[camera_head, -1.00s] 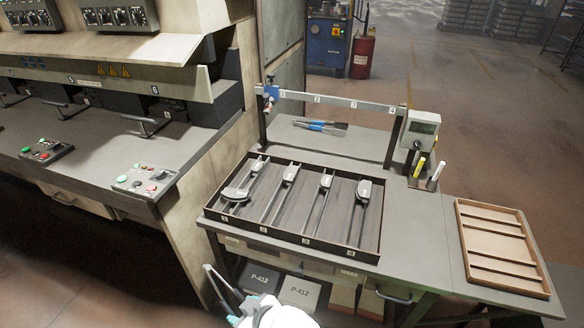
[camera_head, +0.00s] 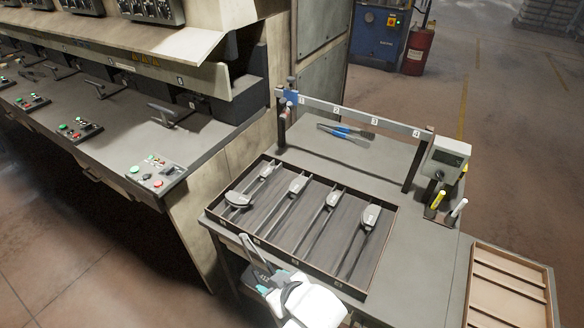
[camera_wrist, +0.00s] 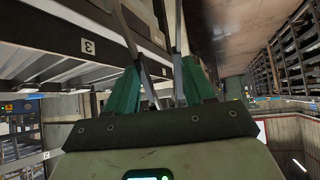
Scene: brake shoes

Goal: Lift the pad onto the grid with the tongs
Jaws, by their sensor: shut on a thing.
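My gripper (camera_head: 270,272) is low in the head view, in front of the tray's near left edge. It is shut on tongs (camera_head: 252,248), whose thin grey metal prongs point up and away. In the wrist view the prongs (camera_wrist: 127,30) run forward from between teal pieces. A grey curved pad (camera_head: 238,199) lies at the left of a dark-walled tray (camera_head: 322,275), apart from the prongs. Similar smaller grey pieces (camera_head: 297,186) sit at the ends of long bars in the tray. I cannot tell which part is the grid.
Blue-handled tools (camera_head: 346,132) lie behind the tray, under a numbered rail (camera_head: 350,113). A meter box (camera_head: 447,158) and pens (camera_head: 438,200) stand right of the tray. A slatted wooden tray (camera_head: 510,300) is at lower right. A machine bench (camera_head: 110,140) fills the left.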

